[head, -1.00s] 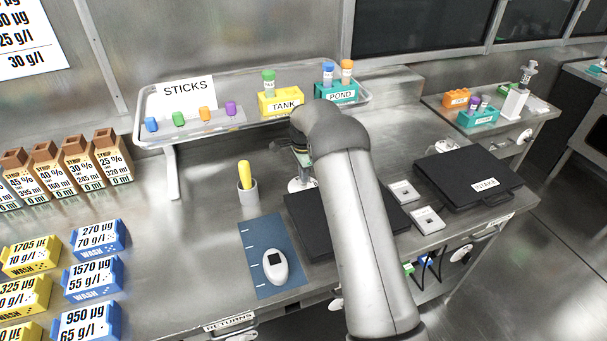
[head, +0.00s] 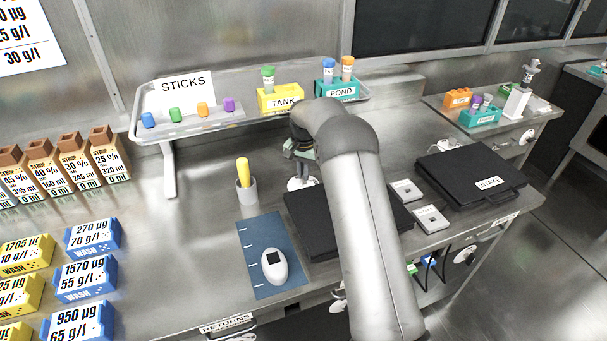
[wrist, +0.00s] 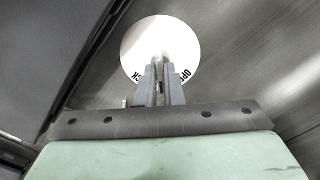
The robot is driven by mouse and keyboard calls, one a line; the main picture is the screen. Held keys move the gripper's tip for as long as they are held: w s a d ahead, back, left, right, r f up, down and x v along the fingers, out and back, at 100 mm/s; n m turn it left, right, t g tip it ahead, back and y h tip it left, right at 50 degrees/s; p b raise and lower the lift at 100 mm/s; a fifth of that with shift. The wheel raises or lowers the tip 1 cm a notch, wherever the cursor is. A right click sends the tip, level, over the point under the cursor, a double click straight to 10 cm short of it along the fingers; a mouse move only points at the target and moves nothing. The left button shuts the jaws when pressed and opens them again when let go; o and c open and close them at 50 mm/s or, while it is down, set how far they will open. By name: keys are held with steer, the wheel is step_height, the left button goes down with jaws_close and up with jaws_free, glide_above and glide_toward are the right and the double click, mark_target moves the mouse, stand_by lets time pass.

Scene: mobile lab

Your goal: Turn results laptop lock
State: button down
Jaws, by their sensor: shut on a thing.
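In the head view the dial (head: 296,184) is a white disc on the bench behind the black laptop (head: 305,238). My gripper (wrist: 160,78) is over the dial's middle, its two narrow fingers close together and shut on the lock's knob, which they mostly hide. In the head view my gripper (head: 302,165) is partly hidden by my arm. The arm also covers the laptop's right part.
A grey cup (head: 247,191) with a yellow item stands left of the dial. A blue mat (head: 253,240) with a white device (head: 274,266) lies left of the laptop. The raised sticks shelf (head: 250,118) is behind. A second black laptop (head: 460,172) is at right.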

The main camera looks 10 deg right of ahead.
steer(key=n, duration=0.4)
steer(key=shift+n, duration=0.3)
steer(key=shift+r+n+b, duration=0.1)
steer(key=shift+n+b, duration=0.25)
steer(key=shift+n, duration=1.65)
steer(key=c, duration=1.6)
jaws_free()
steer(key=shift+o, duration=0.2)
step_height(320, 180, up, 17)
steer(key=shift+r, duration=0.2)
